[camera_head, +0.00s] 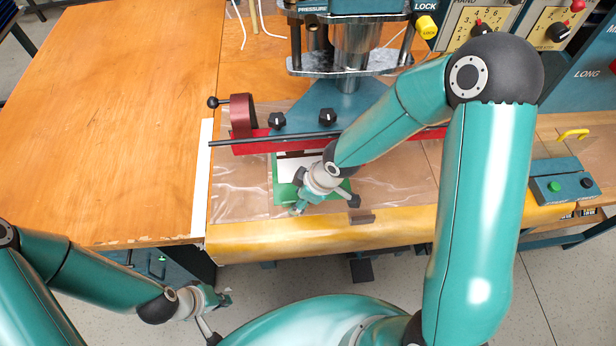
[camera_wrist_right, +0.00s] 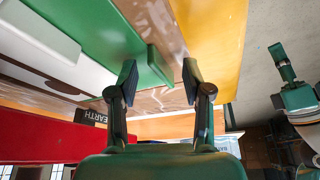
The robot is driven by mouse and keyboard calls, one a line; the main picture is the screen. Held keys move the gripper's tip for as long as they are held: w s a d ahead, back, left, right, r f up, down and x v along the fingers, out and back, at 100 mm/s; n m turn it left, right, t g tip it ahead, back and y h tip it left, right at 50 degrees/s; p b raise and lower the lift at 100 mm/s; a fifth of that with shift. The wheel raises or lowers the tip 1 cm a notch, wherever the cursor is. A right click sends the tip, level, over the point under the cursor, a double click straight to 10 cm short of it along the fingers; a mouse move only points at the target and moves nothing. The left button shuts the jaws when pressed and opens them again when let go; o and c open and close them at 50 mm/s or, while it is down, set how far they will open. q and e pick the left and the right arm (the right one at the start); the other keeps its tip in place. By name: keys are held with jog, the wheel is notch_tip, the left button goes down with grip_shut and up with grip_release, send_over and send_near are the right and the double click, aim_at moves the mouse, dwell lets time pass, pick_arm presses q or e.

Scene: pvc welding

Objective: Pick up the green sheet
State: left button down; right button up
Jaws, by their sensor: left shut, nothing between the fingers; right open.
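The green sheet (camera_head: 284,188) lies flat on the work surface in front of the red clamp bar, under a white sheet with dark print. My right arm covers part of it in the head view. In the right wrist view the green sheet (camera_wrist_right: 92,32) comes in from the upper left, and its edge reaches the gap near the left finger. My right gripper (camera_wrist_right: 160,76) is open, with its fingertips at that edge and nothing gripped. It also shows over the sheet's front edge in the head view (camera_head: 322,204). My left gripper (camera_head: 220,312) is shut and empty, low in front of the table.
The red clamp bar (camera_head: 262,144) with black knobs and a long black rod runs behind the sheet. The press (camera_head: 352,45) stands above it. A button box (camera_head: 562,184) is at the right. The wooden table (camera_head: 110,120) at the left is clear.

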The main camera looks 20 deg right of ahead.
jog(key=shift+w+a+f, duration=0.1)
jog(key=shift+f, duration=0.25)
